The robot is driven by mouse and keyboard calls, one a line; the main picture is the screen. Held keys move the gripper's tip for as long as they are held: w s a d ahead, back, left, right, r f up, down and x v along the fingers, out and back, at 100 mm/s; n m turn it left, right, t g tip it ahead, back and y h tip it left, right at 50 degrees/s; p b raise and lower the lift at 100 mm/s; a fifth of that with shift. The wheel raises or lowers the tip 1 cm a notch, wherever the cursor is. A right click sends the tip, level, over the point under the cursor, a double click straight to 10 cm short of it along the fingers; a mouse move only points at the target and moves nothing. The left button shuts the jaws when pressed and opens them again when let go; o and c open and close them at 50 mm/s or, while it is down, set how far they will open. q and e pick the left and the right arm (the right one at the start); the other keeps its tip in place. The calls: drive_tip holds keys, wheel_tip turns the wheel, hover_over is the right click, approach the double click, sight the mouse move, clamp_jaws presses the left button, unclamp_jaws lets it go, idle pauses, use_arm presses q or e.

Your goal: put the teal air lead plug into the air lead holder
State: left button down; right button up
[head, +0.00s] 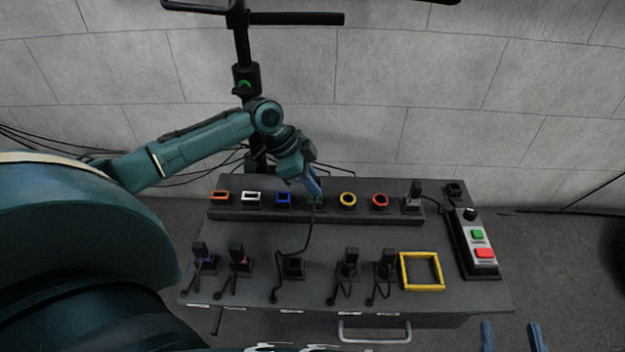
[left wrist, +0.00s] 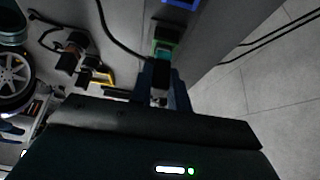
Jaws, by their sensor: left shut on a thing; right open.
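My left gripper (head: 314,190) reaches down to the back row of the bench and is shut on the air lead plug (left wrist: 160,76), a dark block between its blue fingers in the left wrist view. A teal-green socket frame (left wrist: 163,48) lies right at the plug's end; whether the plug is seated in it or just touches it, I cannot tell. A black lead (head: 308,236) runs from the gripped plug to the front row. The holder at the front middle (head: 293,268) shows no upright plug; it is probably the air lead holder. My right gripper (head: 513,338) is open and empty at the bottom right.
The back row has orange (head: 220,197), white (head: 251,198), blue (head: 283,199), yellow (head: 348,199) and red (head: 380,200) sockets and a grey plug (head: 412,196). Several dark plugs (head: 347,262) stand in front. A yellow square frame (head: 402,272) and button box (head: 477,244) are right.

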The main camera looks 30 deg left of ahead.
use_arm(q)
drive_tip(key=shift+r+p, duration=1.8)
drive_tip(key=shift+p, duration=0.3)
drive_tip(key=shift+s+d+p, duration=0.25)
drive_tip(key=shift+s+p, duration=0.45)
drive_tip(key=s+d+p, duration=0.2)
drive_tip(key=s+p, duration=0.4)
drive_tip(key=s, duration=0.1)
drive_tip(key=s+d+p, duration=0.2)
drive_tip(key=s+p, duration=0.3)
drive_tip(key=s, duration=0.1)
drive_tip(key=shift+s+d+p, duration=0.25)
drive_tip(key=shift+s+p, duration=0.15)
drive_tip(key=shift+f, duration=0.1)
drive_tip(key=shift+f+b, duration=1.25)
drive_tip(key=shift+f, duration=0.65)
